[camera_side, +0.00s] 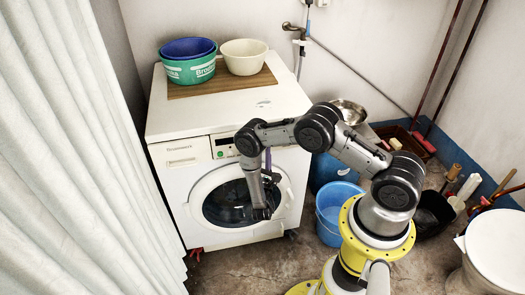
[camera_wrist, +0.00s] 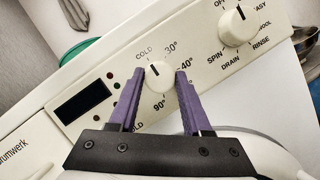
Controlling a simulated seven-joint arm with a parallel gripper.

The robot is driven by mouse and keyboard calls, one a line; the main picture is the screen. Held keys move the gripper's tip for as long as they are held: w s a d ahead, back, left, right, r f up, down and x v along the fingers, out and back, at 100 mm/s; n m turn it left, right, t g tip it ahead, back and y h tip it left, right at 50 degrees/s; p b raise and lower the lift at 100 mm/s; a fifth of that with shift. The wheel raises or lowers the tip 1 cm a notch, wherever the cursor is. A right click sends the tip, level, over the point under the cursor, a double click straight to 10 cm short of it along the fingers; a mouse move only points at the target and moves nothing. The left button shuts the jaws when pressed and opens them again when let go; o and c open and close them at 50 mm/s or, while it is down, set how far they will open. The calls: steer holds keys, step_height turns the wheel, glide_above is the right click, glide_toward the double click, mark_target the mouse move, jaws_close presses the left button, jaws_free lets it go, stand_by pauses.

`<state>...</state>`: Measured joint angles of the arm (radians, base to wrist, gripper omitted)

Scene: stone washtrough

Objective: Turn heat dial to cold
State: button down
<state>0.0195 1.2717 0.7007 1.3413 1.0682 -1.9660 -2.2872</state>
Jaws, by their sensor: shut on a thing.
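The heat dial (camera_wrist: 157,77) is a round white knob on the washing machine's control panel, in the middle of the wrist view. Its dark mark points up, between the COLD and 30° labels. My gripper (camera_wrist: 159,73) has two purple fingers, one on each side of the knob, and is shut on it. The white front-loading washing machine (camera_side: 190,185) stands against the wall in the side view. My arm covers part of its panel there and hides the dial.
A second knob (camera_wrist: 238,27) with SPIN, DRAIN and RINSE labels is to the upper right. A dark display (camera_wrist: 82,101) is to the left. Green and blue basins (camera_side: 188,70) and a cream bowl (camera_side: 244,57) stand on the machine. A blue bucket (camera_side: 330,225) stands on the floor.

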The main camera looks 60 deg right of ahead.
steer(key=shift+c, duration=1.7)
jaws_free()
steer(key=shift+a, duration=0.1)
steer(key=v, duration=1.3)
steer(key=shift+s+a, duration=0.2)
steer(key=shift+a, duration=0.05)
